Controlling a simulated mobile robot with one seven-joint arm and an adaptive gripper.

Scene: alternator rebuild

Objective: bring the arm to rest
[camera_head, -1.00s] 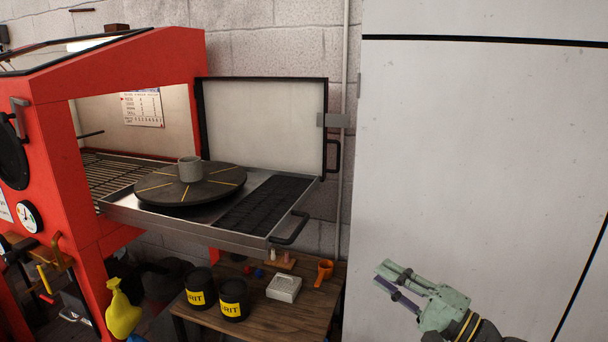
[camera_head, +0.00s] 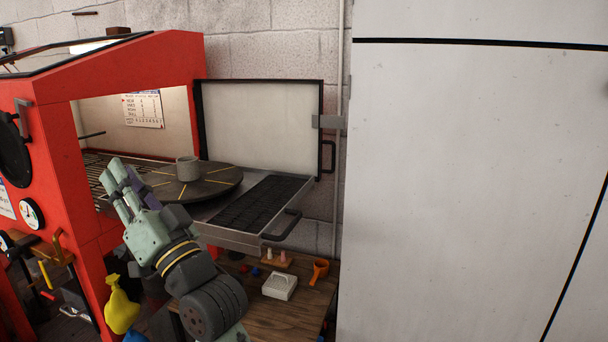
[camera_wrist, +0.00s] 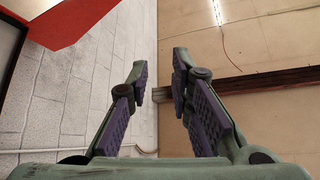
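My gripper (camera_head: 122,180) is in front of the red blast cabinet (camera_head: 75,172), raised and pointing up and left. In the head view it overlaps the left edge of the round turntable; I cannot tell whether it is close to it. The wrist view shows its two fingers (camera_wrist: 158,82) apart, with purple pads and nothing between them. A grey cylindrical part (camera_head: 187,168) stands upright on the dark turntable (camera_head: 215,183), apart from my gripper in the picture.
The cabinet's pulled-out tray (camera_head: 236,238) and open door (camera_head: 262,120) stand to the right of my gripper. A large white panel (camera_head: 460,180) fills the right.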

